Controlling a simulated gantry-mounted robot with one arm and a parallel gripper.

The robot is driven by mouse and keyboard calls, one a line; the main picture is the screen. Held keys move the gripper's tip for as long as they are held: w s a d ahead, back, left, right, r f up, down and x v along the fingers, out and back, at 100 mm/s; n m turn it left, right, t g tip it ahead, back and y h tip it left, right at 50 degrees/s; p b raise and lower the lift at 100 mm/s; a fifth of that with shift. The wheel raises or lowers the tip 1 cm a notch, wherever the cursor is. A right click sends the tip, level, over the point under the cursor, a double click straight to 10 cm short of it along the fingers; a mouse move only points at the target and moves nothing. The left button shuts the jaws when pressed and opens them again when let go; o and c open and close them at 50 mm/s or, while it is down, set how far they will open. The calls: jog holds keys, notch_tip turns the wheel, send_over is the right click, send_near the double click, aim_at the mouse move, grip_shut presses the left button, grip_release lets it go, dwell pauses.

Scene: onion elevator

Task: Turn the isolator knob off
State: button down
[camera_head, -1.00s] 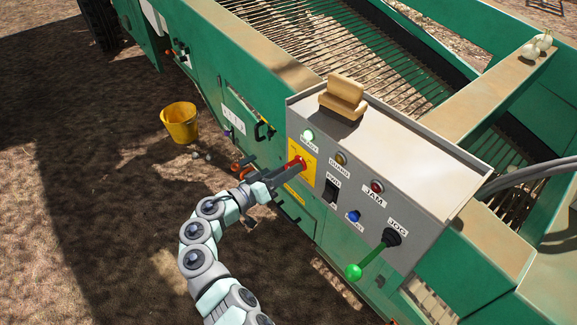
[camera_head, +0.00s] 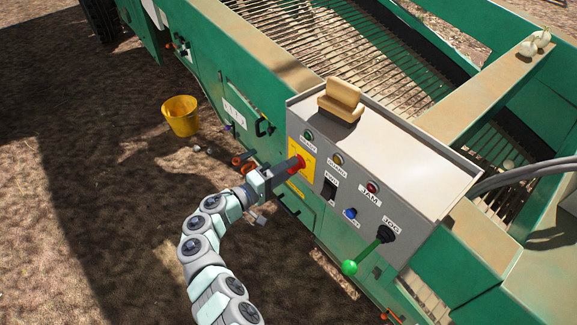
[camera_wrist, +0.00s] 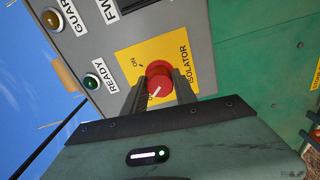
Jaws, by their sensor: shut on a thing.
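The red isolator knob (camera_wrist: 158,72) sits on a yellow plate (camera_wrist: 126,60) marked ISOLATOR and ON. The wrist view shows its white pointer line slanting to the lower left, away from the ON mark, towards a label partly hidden by a finger. My gripper (camera_wrist: 160,90) is shut on the knob, with one dark finger on each side. In the head view the knob (camera_head: 299,162) shows as a red end at the tip of my gripper (camera_head: 290,168). The green READY lamp (camera_head: 309,135) looks unlit.
The grey control box (camera_head: 425,180) also carries a black switch (camera_head: 329,190), a blue button (camera_head: 350,213) and a green-handled JOG lever (camera_head: 350,267). A yellow bucket (camera_head: 181,116) stands on the ground to the left.

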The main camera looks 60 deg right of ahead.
jog(key=shift+n, duration=0.7)
jog(key=c, duration=1)
grip_release()
jog(key=shift+w+a, duration=0.1)
jog(key=shift+a, duration=0.05)
jog(key=p+v, duration=0.1)
jog(key=v, duration=0.9)
jog(key=shift+a+p, duration=0.2)
jog(key=shift+p, duration=0.1)
jog(key=shift+w, duration=0.15)
